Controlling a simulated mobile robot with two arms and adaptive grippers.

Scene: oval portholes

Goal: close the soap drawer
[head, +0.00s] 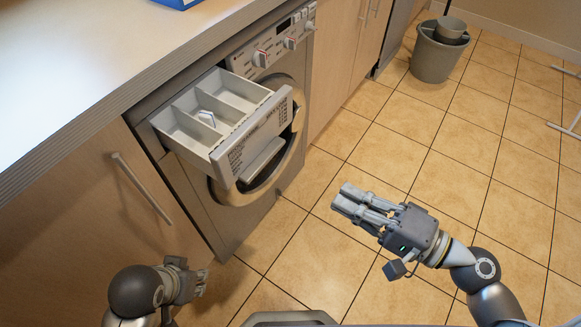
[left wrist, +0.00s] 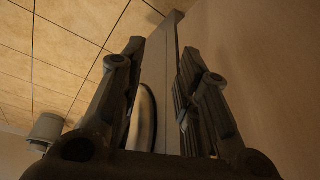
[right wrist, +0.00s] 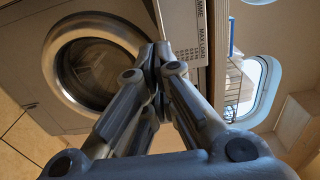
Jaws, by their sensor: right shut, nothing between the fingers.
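The soap drawer (head: 252,135) is pulled out of the top left of the washing machine (head: 195,205). It is a white tray with open compartments and a grey front panel with a handle. In the right wrist view its labelled front (right wrist: 188,30) shows beyond the fingers. My right gripper (head: 340,198) is shut and empty, to the right of the drawer and apart from it; its fingertips meet in the right wrist view (right wrist: 157,55). My left gripper (head: 203,282) is low, below the drawer. Its fingers are spread with nothing between them in the left wrist view (left wrist: 160,75).
A pale worktop (head: 90,60) runs above the machine and overhangs it. Wooden cabinets (head: 70,195) stand on both sides, the near one with a bar handle. The round machine door (right wrist: 95,65) is shut. Tiled floor is free to the right; a bucket (head: 435,55) stands far back.

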